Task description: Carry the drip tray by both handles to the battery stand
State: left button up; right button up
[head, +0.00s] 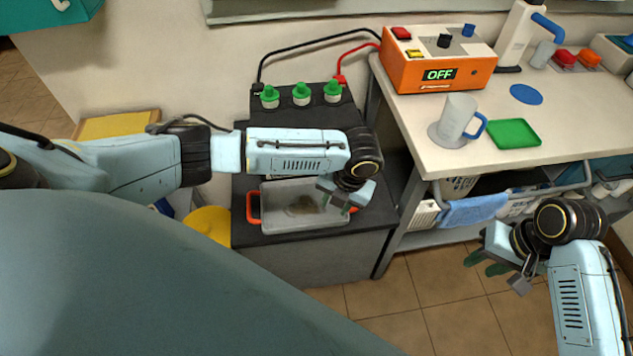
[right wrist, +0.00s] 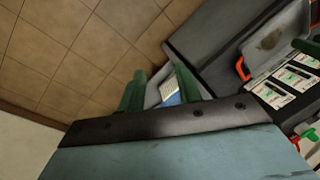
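The drip tray (head: 283,222) is a shallow grey tray with a brown stain inside and an orange handle at each end. It sits on the dark top of a stand (head: 315,262), in front of a battery with green caps (head: 301,93). Its left handle (head: 253,207) is free. My left gripper (head: 335,203) is low at the tray's right end, partly covering the right handle; contact and grip are unclear. The tray also shows in the right wrist view (right wrist: 284,22). My right gripper (head: 488,265) is open and empty, above the floor right of the stand.
A white bench (head: 430,150) at the right holds an orange charger (head: 437,60), a mug (head: 457,117) and a green dish (head: 514,133). A blue cloth (head: 472,210) hangs below it. A yellow bucket (head: 208,223) stands left of the stand. Tiled floor in front is clear.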

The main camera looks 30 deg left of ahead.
notch_tip(320, 180, up, 7)
jog(key=d, duration=0.1)
jog(key=shift+w, duration=0.2)
dwell(0.4)
